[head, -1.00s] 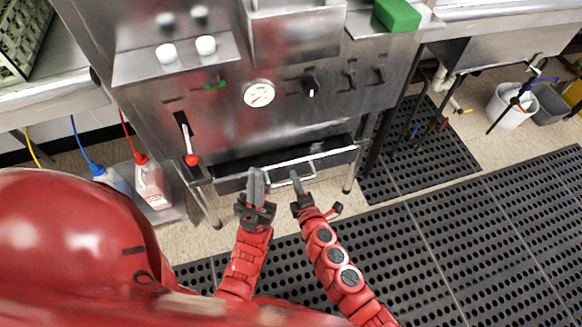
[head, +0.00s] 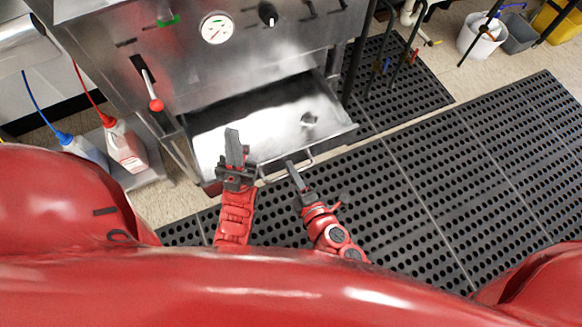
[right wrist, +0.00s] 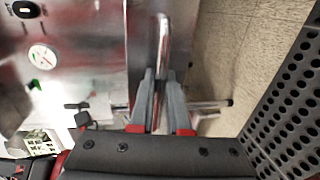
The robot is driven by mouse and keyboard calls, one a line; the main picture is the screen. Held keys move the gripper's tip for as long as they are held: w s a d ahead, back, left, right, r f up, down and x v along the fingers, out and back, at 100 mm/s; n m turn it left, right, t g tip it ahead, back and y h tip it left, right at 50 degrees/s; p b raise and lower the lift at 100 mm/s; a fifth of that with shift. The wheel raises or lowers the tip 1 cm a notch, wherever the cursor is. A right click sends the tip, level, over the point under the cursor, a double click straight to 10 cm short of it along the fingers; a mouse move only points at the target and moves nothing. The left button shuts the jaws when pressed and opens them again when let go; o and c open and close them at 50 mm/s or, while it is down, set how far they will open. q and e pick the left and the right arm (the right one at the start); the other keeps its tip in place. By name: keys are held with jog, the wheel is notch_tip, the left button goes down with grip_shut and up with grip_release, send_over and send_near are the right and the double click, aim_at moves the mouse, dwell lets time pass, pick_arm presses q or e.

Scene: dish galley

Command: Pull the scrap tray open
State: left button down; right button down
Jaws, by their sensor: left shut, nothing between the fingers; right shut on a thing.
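The scrap tray (head: 265,112) is a shallow shiny metal drawer below the machine's front panel, standing pulled out with its inside and a dark round spot showing. Its bar handle (head: 308,160) is on the front edge, partly hidden by my right gripper. My right gripper (head: 291,168) is shut on the handle; the right wrist view shows the fingers closed around the metal bar (right wrist: 163,40). My left gripper (head: 233,142) is shut and empty, overlapping the tray's front left part in the head view. I cannot tell whether it touches the tray.
The machine's panel carries a gauge (head: 217,28), a dark knob (head: 267,12) and a red-tipped lever (head: 155,104). Bottles with red (head: 124,147) and blue tubes stand at left. Perforated black matting (head: 430,190) covers the floor at right. A white bucket (head: 480,38) stands at the back right.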

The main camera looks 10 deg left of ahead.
dwell(0.3)
jog(key=c, duration=1.2)
grip_release()
jog(key=shift+o, duration=0.2)
jog(key=shift+s+d, duration=0.1)
jog(key=shift+s, duration=0.05)
jog(key=b+v, duration=0.1)
jog(key=v, duration=1.6)
jog(key=shift+s, duration=0.1)
